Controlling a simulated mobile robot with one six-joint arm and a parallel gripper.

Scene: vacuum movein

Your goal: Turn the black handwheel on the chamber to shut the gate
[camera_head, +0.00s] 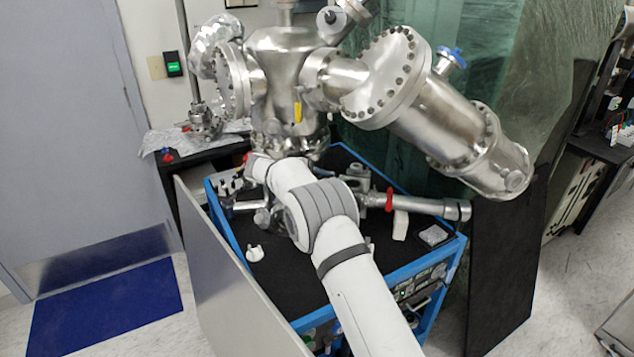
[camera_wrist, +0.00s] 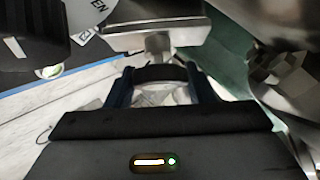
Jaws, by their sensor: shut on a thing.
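The steel chamber (camera_head: 287,62) stands at the back of the blue-framed cart in the head view. My white arm reaches to its lower front, and my gripper is hidden there behind the arm's last links. In the wrist view, my gripper (camera_wrist: 162,76) is shut on a dark curved piece between its fingertips, which looks like part of the black handwheel (camera_wrist: 160,72). The rest of the handwheel cannot be made out.
A large flanged steel cylinder (camera_head: 440,120) juts to the right of the chamber. A steel pipe with a red clamp (camera_head: 389,200) lies low on the cart, right of my arm. A small white part (camera_head: 254,253) sits on the black cart top (camera_head: 285,275). A grey panel (camera_head: 235,290) borders the left.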

